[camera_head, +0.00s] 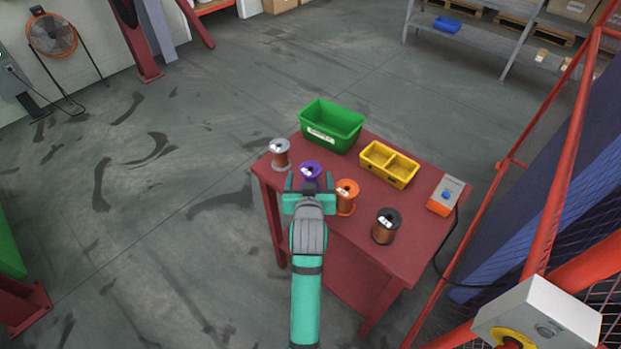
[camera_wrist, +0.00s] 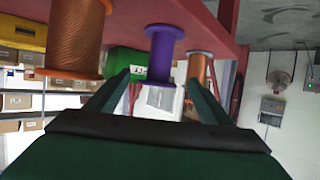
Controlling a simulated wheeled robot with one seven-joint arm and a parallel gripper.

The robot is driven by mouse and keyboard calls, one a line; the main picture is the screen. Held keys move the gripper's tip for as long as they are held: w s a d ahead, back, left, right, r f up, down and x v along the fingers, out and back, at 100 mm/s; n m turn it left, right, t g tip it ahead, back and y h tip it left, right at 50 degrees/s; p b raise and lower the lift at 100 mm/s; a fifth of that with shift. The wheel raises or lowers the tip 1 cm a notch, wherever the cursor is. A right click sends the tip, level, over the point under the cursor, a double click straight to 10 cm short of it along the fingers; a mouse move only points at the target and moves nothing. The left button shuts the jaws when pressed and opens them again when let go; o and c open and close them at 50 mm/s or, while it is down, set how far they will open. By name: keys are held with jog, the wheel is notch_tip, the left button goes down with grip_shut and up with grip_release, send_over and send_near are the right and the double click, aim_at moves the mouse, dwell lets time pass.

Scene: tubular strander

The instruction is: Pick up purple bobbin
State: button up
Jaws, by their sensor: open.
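The purple bobbin (camera_head: 311,169) stands upright on the red table, between a grey-topped bobbin and an orange one. My gripper (camera_head: 309,181) is open and empty just on the near side of it, with one finger to each side. In the wrist view, which is upside down, the purple bobbin (camera_wrist: 161,55) shows between and ahead of the two fingers of my gripper (camera_wrist: 160,77). No contact shows. In the head view my gripper hides the bobbin's lower part.
The red table (camera_head: 338,243) also holds a grey-topped copper bobbin (camera_head: 280,156), an orange bobbin (camera_head: 346,199), a dark-topped bobbin (camera_head: 384,229), a green bin (camera_head: 330,126), a yellow tray (camera_head: 389,165) and a button box (camera_head: 445,195). A red railing (camera_head: 553,180) stands at right.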

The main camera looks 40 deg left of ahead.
aim_at(311, 173)
jog(key=x, duration=0.4)
jog(key=shift+w+r, duration=0.15)
jog(key=shift+r, duration=0.1)
jog(key=c, duration=1.1)
jog(key=shift+c, duration=0.2)
jog(key=shift+r, duration=0.15)
